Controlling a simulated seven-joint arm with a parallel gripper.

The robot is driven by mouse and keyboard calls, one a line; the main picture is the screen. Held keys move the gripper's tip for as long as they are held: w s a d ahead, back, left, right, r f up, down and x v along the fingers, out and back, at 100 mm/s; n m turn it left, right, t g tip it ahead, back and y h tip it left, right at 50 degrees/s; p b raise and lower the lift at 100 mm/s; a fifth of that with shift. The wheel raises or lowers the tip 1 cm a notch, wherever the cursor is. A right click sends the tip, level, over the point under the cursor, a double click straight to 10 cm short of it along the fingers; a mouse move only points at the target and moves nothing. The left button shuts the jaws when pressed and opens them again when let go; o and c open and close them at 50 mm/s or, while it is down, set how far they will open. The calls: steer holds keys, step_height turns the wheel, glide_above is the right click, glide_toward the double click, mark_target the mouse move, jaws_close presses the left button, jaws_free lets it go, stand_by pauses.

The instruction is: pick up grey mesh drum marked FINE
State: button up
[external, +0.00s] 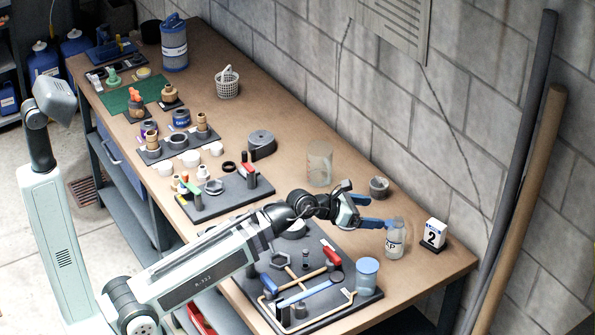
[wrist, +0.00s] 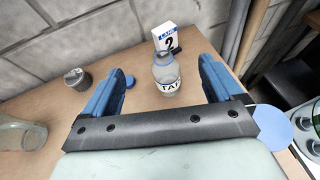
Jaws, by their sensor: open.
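A see-through greyish cylinder (external: 319,163) stands upright by the wall, behind my gripper; it may be the mesh drum, but I cannot read FINE on it. In the wrist view it is cut off at the left edge (wrist: 18,135), outside my fingers. My gripper (external: 370,212) is open and empty, its blue fingers spread. Between the fingers in the wrist view stands a clear bottle (wrist: 166,76) with a white label that seems to read TAP; it also shows in the external view (external: 394,241). No FINE mark is readable anywhere.
A small dark grey pot (external: 379,187) stands between the cylinder and the bottle. A numbered 2 block (external: 433,235) is behind the bottle. A tool board (external: 335,309) lies below my arm. A light blue-lidded cup (external: 366,276) stands near the bench's right end. The block wall bounds the back.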

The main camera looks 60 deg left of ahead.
step_height(320, 180, up, 4)
steer(key=m+g+y, duration=0.5)
steer(key=m+g, duration=0.8)
steer(key=m, duration=0.5)
glide_above(380, 179)
steer(key=s+d, duration=0.1)
steer(key=d, duration=0.1)
step_height(380, 179, down, 6)
steer(key=f, duration=0.2)
steer(key=a+f, duration=0.1)
steer(key=f, duration=0.4)
steer(key=shift+w+a+f, duration=0.15)
steer(key=shift+a+f, duration=0.05)
steer(key=shift+a, duration=0.1)
steer(key=shift+w+a+f, duration=0.15)
steer(key=shift+f, duration=0.8)
steer(key=shift+w+a+f, duration=0.1)
steer(key=shift+a+f, duration=0.05)
steer(key=shift+f, duration=0.8)
steer(key=shift+w+a+f, duration=0.15)
steer(key=shift+f, duration=0.8)
